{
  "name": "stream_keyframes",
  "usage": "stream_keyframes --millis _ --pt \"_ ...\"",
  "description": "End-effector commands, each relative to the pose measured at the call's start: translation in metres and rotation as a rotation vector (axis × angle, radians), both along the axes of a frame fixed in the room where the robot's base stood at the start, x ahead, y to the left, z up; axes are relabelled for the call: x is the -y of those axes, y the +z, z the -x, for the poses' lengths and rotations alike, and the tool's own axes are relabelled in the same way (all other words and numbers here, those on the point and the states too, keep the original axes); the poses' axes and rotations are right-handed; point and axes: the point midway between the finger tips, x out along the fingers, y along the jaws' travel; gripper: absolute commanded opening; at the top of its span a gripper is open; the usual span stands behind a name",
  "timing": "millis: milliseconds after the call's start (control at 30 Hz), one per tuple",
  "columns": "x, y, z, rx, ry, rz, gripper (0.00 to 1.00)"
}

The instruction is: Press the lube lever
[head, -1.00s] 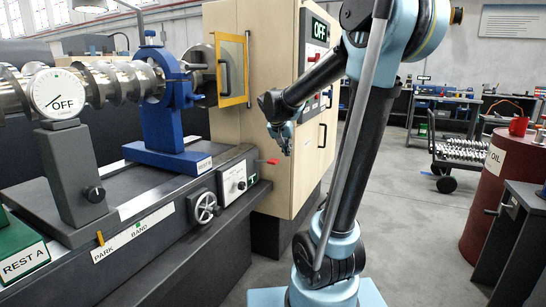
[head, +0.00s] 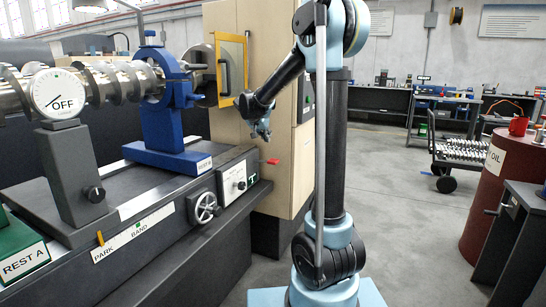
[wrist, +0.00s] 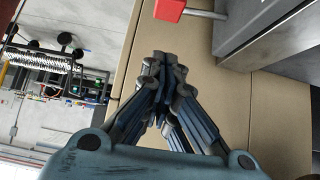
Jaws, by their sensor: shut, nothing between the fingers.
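A lever with a red tip (head: 272,161) sticks out to the right from a small white panel (head: 232,182) on the machine bed's end. I cannot read a label naming it the lube lever. My gripper (head: 264,134) is shut and empty, a little above the red tip in the head view and apart from it. In the wrist view the red tip (wrist: 169,9) and its thin metal rod show at the top edge, beyond the shut fingers (wrist: 163,75).
A handwheel (head: 203,208) sits left of the panel. A wooden cabinet (head: 285,178) with a yellow-framed door (head: 233,70) stands behind my gripper. A red oil barrel (head: 487,205) and a wheeled cart (head: 460,155) stand right. The floor between is clear.

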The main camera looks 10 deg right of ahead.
Motion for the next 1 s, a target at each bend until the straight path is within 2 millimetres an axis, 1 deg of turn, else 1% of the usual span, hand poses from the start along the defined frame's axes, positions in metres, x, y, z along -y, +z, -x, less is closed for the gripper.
stream_keyframes --millis 233,367,900,1000 --pt "0.001 -0.001 -0.001 -0.001 0.0 -0.001 0.0" --pt "0.004 -0.007 -0.006 0.0 -0.001 0.001 0.0" --pt "0.034 -0.064 -0.055 -0.001 -0.002 0.0 0.0" --pt "0.038 -0.076 -0.061 -0.001 -0.001 0.0 0.0"
